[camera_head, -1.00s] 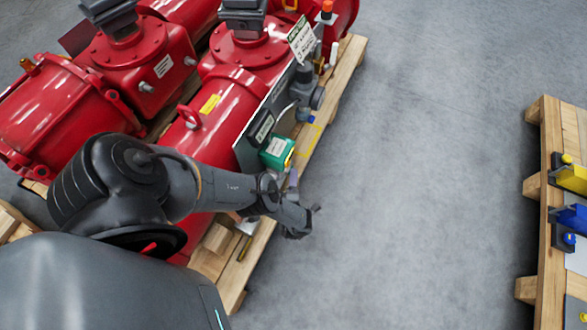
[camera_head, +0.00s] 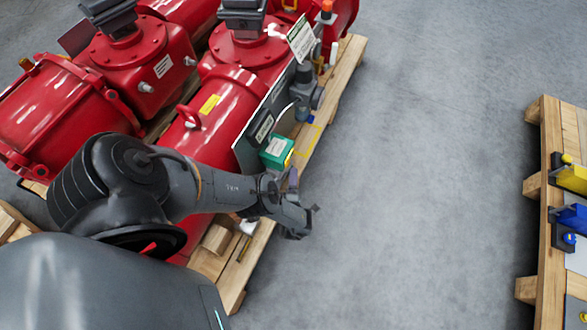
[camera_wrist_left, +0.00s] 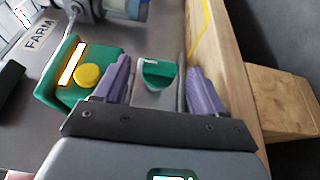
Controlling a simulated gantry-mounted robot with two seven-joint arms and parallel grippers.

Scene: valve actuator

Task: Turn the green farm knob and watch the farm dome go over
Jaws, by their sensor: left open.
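In the left wrist view, the green knob (camera_wrist_left: 157,74) sits on a pale round base between the two purple fingers of my left gripper (camera_wrist_left: 160,72). The fingers are open, one on each side of the knob, and I cannot tell whether they touch it. In the head view, my left gripper (camera_head: 298,208) is just below the green box (camera_head: 277,150), and the knob is not visible. I cannot tell which part is the farm dome. My right gripper is not in view.
Red actuators (camera_head: 225,110) with dark tops stand on a wooden pallet (camera_head: 333,100) at left. The grey floor (camera_head: 420,170) right of my gripper is clear. Another pallet (camera_head: 550,190) with yellow and blue parts stands at the far right.

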